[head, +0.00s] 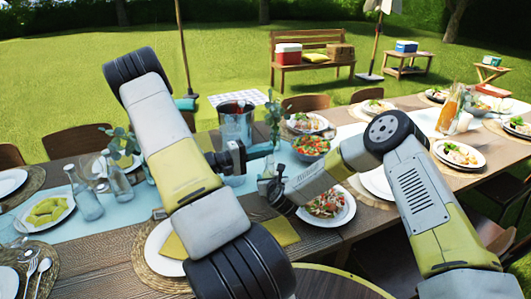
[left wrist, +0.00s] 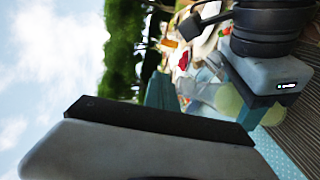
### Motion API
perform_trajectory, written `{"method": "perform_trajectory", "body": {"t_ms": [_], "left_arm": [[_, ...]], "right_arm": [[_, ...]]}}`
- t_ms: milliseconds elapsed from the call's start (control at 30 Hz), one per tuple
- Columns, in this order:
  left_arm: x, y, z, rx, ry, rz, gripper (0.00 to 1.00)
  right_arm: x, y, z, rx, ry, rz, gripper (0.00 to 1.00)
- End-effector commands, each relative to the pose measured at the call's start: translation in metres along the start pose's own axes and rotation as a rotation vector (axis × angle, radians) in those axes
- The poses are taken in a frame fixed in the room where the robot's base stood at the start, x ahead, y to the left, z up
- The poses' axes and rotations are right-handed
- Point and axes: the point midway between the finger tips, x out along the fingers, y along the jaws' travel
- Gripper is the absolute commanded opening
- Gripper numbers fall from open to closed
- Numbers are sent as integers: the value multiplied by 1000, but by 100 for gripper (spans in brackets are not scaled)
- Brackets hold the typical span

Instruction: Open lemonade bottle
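My left gripper (head: 258,152) reaches in over the table's middle, beside the metal ice bucket. My right gripper (head: 268,187) comes from the right and sits close below it. A pale green, see-through rounded thing, perhaps the lemonade bottle (left wrist: 228,100), shows in the left wrist view beside the grey hand of the other arm. In the head view the grippers and arms hide most of that spot, so I cannot tell whether either gripper holds it or whether its cap is on. The left wrist view is tilted sideways, with a dark finger edge in front.
The ice bucket (head: 236,122) stands just behind my grippers. Salad bowl (head: 311,146) and plated salad (head: 326,203) are close on the right. Clear glass bottles (head: 87,203) stand at the left. An orange drink bottle (head: 447,114) is far right. The table is crowded.

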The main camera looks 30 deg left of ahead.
Motion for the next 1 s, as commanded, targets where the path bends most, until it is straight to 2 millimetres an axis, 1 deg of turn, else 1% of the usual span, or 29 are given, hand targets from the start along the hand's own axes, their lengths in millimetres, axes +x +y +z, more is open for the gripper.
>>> {"method": "perform_trajectory", "body": {"t_ms": [33,200,500,567,1000], "left_arm": [[0,3,0,1,0,0,0],[0,8,2,0,0,0,0],[-3,9,2,0,1,0,0],[-7,10,1,0,2,-1,0],[-58,25,1,1,2,0,0]], "right_arm": [[-1,2,-4,1,8,4,0],[-1,2,-4,1,8,4,0],[-1,2,-5,1,9,5,0],[-1,2,-5,1,9,5,0],[-1,2,-5,1,11,5,0]]}}
